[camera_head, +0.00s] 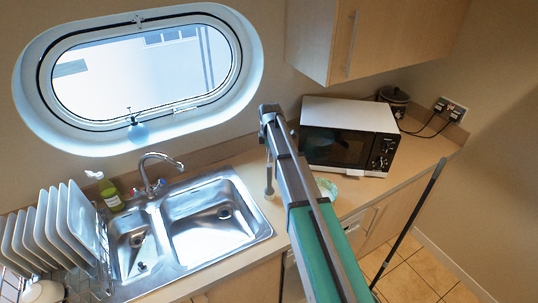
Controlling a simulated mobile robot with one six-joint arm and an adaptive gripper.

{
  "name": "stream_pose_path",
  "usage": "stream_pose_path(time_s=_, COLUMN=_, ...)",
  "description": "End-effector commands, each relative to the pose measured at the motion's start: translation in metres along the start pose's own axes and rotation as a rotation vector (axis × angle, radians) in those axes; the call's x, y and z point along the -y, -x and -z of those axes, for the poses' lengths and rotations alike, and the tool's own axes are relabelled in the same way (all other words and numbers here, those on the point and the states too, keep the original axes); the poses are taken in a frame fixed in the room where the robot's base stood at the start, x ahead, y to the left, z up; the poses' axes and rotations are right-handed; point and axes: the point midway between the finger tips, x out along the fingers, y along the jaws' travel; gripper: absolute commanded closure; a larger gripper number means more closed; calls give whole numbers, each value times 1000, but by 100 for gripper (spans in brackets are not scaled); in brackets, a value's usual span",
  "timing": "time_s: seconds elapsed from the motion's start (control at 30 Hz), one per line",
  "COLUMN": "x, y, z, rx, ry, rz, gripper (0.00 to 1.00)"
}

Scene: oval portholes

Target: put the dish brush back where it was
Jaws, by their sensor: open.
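I cannot make out a dish brush with certainty. A small blue rounded object (138,132) with a thin upright stem sits at the lower rim of the oval porthole; I cannot tell whether it is the brush. A pale green object (327,188), partly hidden by my arm, lies on the counter in front of the microwave. My arm reaches up from the bottom of the view, and my gripper (269,190) hangs down over the counter, just right of the sink. It is small and seen from afar; it is open, with nothing visible in it.
The double steel sink (212,214) with its tap (152,172) is left of my gripper. A rack of white plates (72,222) and a green soap bottle (110,194) stand further left. The microwave (346,138) is to the right, beneath a wall cupboard (372,38).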

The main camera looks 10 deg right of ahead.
Motion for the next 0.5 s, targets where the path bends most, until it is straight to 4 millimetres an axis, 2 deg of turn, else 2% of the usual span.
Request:
stream_pose_path(time_s=0.03, x=0, y=9, z=0, rx=0, ry=0, rz=0, gripper=36)
stream_pose_path(time_s=0.2, x=0, y=20, z=0, rx=0, ry=0, rz=0, gripper=36)
stream_pose_path(time_s=0.5, x=0, y=30, z=0, rx=0, ry=0, rz=0, gripper=36)
